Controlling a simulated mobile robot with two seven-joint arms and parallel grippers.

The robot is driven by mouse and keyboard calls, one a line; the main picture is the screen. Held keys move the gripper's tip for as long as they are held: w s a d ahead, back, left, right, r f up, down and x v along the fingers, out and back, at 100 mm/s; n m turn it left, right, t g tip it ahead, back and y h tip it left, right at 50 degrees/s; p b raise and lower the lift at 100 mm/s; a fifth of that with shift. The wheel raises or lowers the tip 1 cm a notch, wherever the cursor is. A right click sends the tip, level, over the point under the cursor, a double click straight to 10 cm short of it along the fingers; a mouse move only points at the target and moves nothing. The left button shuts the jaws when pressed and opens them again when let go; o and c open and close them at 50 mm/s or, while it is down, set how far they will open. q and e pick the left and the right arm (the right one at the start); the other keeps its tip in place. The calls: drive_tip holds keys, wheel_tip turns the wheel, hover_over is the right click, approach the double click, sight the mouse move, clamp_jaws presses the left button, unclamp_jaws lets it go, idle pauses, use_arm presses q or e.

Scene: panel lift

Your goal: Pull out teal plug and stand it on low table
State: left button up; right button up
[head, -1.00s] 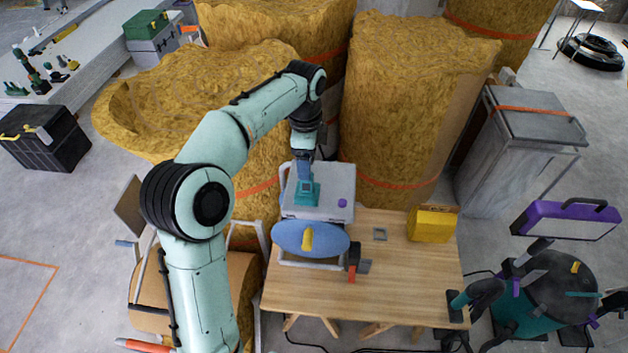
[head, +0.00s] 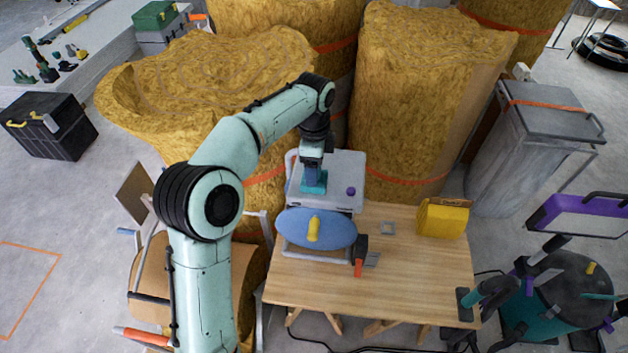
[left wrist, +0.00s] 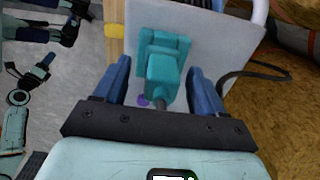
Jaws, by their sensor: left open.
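The teal plug (head: 314,187) sits on the light grey panel (head: 335,170) at the back of the wooden low table (head: 420,275). In the left wrist view the plug (left wrist: 162,70) shows as a teal block with a wider plate behind it, and a dark cable or stem at its near end. My left gripper (head: 312,172) comes down over the plug from above. Its blue fingers (left wrist: 162,85) are open, one on each side of the plug, with visible gaps. I cannot tell how firmly the plug sits. My right gripper is not in view.
A purple knob (head: 351,191) is beside the plug. A blue oval panel with a yellow handle (head: 313,229) stands in front. Insulation rolls (head: 425,90) stand behind.

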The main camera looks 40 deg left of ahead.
use_arm(q)
drive_tip(key=shift+w+f, duration=0.1)
drive_tip(key=shift+f, duration=0.65)
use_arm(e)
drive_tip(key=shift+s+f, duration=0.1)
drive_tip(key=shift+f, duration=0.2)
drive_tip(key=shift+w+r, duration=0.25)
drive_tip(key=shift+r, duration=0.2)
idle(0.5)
use_arm(q)
clamp_jaws()
drive_tip(key=shift+r+p, duration=1.4)
drive_tip(key=shift+r, duration=0.3)
drive_tip(key=shift+r+p, duration=0.85)
drive_tip(key=shift+r, duration=0.5)
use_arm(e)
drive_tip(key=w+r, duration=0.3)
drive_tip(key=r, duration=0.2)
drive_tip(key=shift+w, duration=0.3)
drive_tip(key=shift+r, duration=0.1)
